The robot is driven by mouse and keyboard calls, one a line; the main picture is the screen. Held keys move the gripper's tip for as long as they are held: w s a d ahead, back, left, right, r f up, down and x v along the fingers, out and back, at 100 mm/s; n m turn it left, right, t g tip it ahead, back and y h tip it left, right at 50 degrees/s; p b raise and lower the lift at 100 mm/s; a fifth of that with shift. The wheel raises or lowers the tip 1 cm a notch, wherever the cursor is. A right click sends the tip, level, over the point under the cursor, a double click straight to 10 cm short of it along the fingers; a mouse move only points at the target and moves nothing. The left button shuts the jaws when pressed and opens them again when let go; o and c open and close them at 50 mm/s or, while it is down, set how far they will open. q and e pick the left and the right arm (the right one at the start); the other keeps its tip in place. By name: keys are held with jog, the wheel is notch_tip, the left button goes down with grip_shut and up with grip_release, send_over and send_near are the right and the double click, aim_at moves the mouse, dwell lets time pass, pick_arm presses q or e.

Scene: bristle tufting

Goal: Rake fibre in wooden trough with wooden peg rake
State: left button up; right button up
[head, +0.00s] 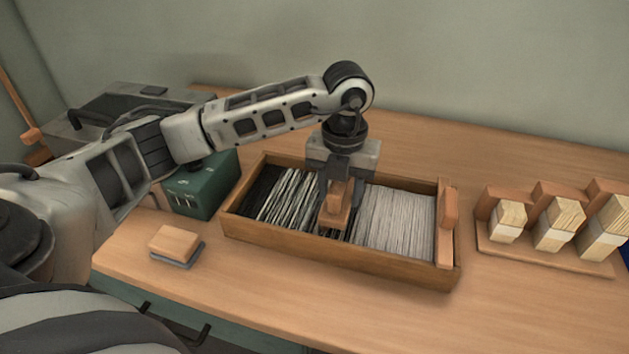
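The wooden trough (340,262) stands on the bench and holds fibre: dark strands at its left end, mixed black and white strands beside them, and pale grey fibre (398,220) on the right. My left gripper (338,188) points down over the middle of the trough, shut on the wooden peg rake (335,214). The rake's lower end is down at the fibre, near the border between dark and pale strands. Its pegs are hidden, so I cannot tell how deep they sit. My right gripper is not in view.
A wooden block (449,208) is at the trough's right end. A rack (497,245) with several bristle tufts stands further right. A green box (203,188) is left of the trough, and a small wooden-backed block (174,243) lies in front. The bench's front middle is clear.

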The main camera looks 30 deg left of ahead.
pick_arm(q)
jog(key=w+d, duration=0.1)
jog(key=d, duration=0.3)
jog(key=w+d, duration=0.1)
jog(key=d, duration=0.3)
jog(key=w+d+b, duration=0.1)
jog(key=w+d, duration=0.1)
jog(key=d, duration=0.3)
jog(key=shift+d, duration=0.1)
jog(key=shift+d+r, duration=0.1)
jog(key=shift+d, duration=0.1)
jog(key=s+a, duration=0.1)
jog(key=a, duration=0.2)
jog(key=s+a, duration=0.1)
jog(key=a, duration=0.3)
jog(key=s+a, duration=0.1)
jog(key=a, duration=0.3)
jog(key=shift+s+a+p, duration=0.1)
jog(key=shift+s+p, duration=0.05)
jog(key=shift+p, duration=0.2)
jog(key=s+a, duration=0.1)
jog(key=a, duration=0.4)
jog(key=s+a+b, duration=0.1)
jog(key=s+a, duration=0.1)
jog(key=a, duration=0.3)
jog(key=s+a+b, duration=0.1)
jog(key=s+a, duration=0.1)
jog(key=a, duration=0.4)
jog(key=shift+s+a, duration=0.1)
jog(key=shift+a, duration=0.15)
